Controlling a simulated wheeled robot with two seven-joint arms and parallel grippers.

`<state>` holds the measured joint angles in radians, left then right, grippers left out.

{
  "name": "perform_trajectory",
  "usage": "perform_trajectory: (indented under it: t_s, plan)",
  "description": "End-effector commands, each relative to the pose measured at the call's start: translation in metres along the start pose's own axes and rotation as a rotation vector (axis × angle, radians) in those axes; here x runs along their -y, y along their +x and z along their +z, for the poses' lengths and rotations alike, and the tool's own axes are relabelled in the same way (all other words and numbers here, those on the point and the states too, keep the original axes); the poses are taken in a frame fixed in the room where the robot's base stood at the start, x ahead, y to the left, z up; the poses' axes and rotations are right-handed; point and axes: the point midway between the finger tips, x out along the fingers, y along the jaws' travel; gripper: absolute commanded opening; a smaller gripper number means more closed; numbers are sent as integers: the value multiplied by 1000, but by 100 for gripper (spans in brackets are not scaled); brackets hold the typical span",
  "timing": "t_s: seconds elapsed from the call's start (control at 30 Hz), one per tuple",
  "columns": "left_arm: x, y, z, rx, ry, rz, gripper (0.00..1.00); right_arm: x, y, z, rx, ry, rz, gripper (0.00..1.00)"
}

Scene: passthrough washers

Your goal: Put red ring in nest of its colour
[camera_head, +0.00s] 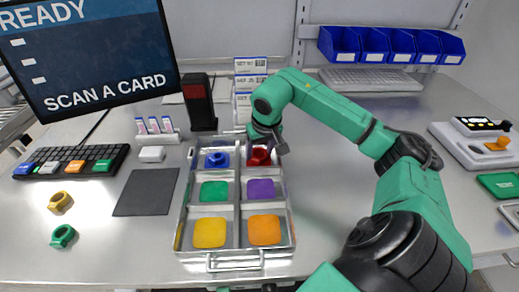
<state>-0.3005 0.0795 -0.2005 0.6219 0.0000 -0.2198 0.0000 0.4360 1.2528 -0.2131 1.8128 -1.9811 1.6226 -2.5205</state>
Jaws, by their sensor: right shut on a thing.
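The red ring (260,155) is at the back right compartment of the metal tray (238,235), at the red nest there. My right gripper (264,145) reaches down over that compartment and is shut on the red ring. The gripper covers part of the ring and nest, so I cannot tell whether the ring touches the nest floor. My left gripper is not in view.
A blue ring (217,159) sits in the back left compartment. The green (214,192), purple (261,190), yellow (210,232) and orange (264,229) nests are empty. A yellow ring (60,202) and green ring (63,236) lie at left. A card reader (199,102) stands behind.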

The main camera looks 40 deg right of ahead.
Motion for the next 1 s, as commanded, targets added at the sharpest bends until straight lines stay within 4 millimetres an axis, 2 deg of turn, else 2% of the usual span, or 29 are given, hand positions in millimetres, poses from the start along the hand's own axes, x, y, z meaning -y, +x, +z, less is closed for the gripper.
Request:
perform_trajectory:
  t_s: [0.03, 0.07, 0.1, 0.4, 0.57, 0.67, 0.9, 1.0]
  plan:
    - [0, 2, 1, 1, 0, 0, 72, 0, 2, 1, 0, 0, 0, 12]
    - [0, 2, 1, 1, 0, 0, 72, 0, 2, 1, 0, 0, 0, 68]
    - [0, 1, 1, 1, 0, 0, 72, 0, 2, 0, 0, 0, 0, 77]
    - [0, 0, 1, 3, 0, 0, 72, 0, 0, 0, 1, 0, 0, 77]
    - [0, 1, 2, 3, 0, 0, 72, 0, -13, -1, -1, 1, -1, 77]
    - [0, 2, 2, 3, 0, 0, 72, 0, -32, -1, -5, 0, 0, 77]
    - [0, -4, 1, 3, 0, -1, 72, 0, -97, -2, -5, 1, -1, 77]
    - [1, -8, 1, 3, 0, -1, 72, 0, -114, -2, -3, 1, -1, 77]
